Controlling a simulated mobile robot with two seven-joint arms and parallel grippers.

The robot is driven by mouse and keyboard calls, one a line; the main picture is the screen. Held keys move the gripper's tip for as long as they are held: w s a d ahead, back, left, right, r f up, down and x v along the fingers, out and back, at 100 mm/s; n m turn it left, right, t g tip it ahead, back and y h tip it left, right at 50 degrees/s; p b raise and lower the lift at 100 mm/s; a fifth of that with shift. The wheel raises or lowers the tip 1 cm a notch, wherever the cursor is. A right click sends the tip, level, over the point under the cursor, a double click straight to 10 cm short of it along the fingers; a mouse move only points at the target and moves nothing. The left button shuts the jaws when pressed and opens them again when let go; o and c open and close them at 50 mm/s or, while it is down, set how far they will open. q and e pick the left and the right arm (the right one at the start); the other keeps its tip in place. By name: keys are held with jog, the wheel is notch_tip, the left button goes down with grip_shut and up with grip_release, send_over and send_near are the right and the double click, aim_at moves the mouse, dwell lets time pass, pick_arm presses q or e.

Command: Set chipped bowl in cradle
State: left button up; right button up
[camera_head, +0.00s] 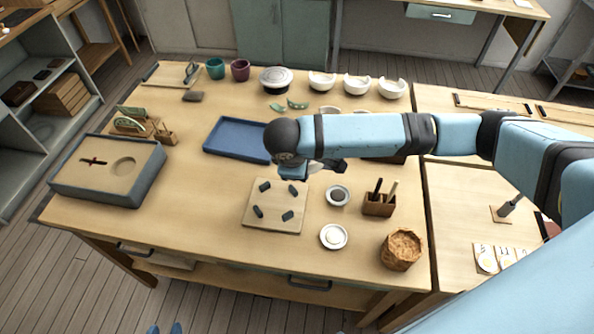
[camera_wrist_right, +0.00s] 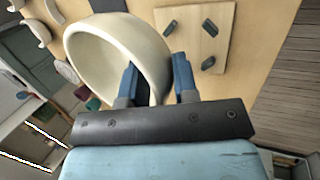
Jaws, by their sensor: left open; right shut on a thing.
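My right gripper (camera_wrist_right: 160,78) is shut on the wall of a cream bowl (camera_wrist_right: 108,58), with one finger inside and the other outside. No chip is clear on the visible rim. In the head view the right gripper (camera_head: 330,166) and wrist hide most of this bowl. It is by the far right edge of the cradle board (camera_head: 275,222), a square wooden board with several dark pegs. The board also shows in the wrist view (camera_wrist_right: 190,18), beyond the bowl, with no bowl on it. Only the blue fingertips of my left gripper (camera_head: 164,329) show, apart, at the bottom edge.
Pale bowls (camera_head: 356,87) stand at the back. Table left of the board is clear, up to a grey box (camera_head: 110,192).

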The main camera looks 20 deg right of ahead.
jog(key=shift+w+a+f+n+t+y+b, duration=0.25)
jog(key=shift+w+f+n+y+b, duration=0.3)
jog(key=shift+f+n+y, duration=1.35)
jog(key=shift+w+a+f+n+t+y+b, duration=0.2)
jog(key=shift+w+f+n+t+y+b, duration=0.3)
jog(key=shift+f+n, duration=2.65)
jog(key=shift+w+a+f+n+t+y+b, duration=0.3)
jog(key=shift+w+f+n+y, duration=0.6)
jog(key=shift+n, duration=3.15)
jog(key=shift+s+d+f+y+b, duration=0.1)
jog(key=shift+f+y+b, duration=0.05)
jog(key=shift+f+b, duration=0.3)
jog(key=shift+s+f+y+b, duration=0.1)
jog(key=shift+f+y+b, duration=0.05)
jog(key=shift+f+b, duration=0.3)
jog(key=shift+r+p, duration=0.1)
jog(key=shift+p, duration=0.2)
jog(key=shift+f+p, duration=0.3)
jog(key=shift+f, duration=0.15)
jog(key=shift+p, duration=0.3)
